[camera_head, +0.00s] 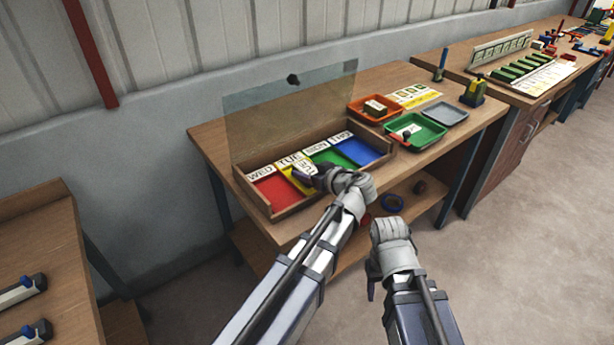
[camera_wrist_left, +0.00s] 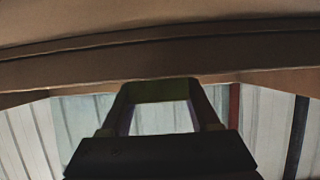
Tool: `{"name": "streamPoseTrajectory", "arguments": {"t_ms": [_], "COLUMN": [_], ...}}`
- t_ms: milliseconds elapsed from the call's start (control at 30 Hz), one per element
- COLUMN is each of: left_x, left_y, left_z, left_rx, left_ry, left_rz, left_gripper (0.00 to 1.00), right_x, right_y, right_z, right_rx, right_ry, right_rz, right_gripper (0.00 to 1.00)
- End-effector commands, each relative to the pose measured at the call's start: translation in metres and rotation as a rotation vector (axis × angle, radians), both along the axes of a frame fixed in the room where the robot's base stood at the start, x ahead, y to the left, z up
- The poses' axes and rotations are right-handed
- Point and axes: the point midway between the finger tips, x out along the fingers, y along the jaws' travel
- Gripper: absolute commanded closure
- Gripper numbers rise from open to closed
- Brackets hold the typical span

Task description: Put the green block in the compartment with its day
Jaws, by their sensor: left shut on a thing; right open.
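An open wooden box (camera_head: 287,211) on the bench has a row of compartments: red (camera_head: 272,193) marked WED, yellow (camera_head: 285,173) marked TUE, green (camera_head: 333,158) marked MON and blue (camera_head: 361,150) marked THU. My left gripper (camera_head: 318,178) is over the front of the box, near the yellow and green compartments. It is shut on a small piece with a pale, lettered face (camera_head: 304,168), likely the green block; its lettering is unclear. In the left wrist view a dark greenish bar (camera_wrist_left: 160,90) spans the fingertips. My right gripper (camera_head: 372,284) is open, low in front of the bench.
A clear raised panel (camera_head: 290,100) stands behind the box. Orange (camera_head: 366,112), green (camera_head: 427,138) and grey (camera_head: 446,113) trays sit to its right. A wooden edge (camera_wrist_left: 160,68) crosses the left wrist view closely.

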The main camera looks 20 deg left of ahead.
Motion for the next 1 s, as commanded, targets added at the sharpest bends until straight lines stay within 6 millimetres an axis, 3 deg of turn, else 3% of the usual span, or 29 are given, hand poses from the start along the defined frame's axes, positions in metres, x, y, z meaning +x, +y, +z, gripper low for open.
{"name": "streamPoseTrajectory", "arguments": {"t_ms": [300,333,433,1000], "left_x": [0.0,0.0,0.0,-0.003], "left_y": [0.0,0.0,0.0,0.004], "left_z": [-0.003,-0.002,-0.001,0.008], "left_rx": [0.0,0.0,0.0,0.0], "left_ry": [0.0,0.0,0.0,0.0], "left_rz": [0.0,0.0,0.0,0.0], "left_gripper": [0.94,0.36,0.25,0.25], "right_x": [0.0,0.0,0.0,0.0], "right_y": [0.0,0.0,0.0,0.0], "right_z": [-0.003,-0.002,-0.001,0.008], "right_rx": [0.0,0.0,0.0,0.0], "right_ry": [0.0,0.0,0.0,0.0], "right_rz": [0.0,0.0,0.0,0.0], "right_gripper": [0.5,0.5,0.5,0.5]}}
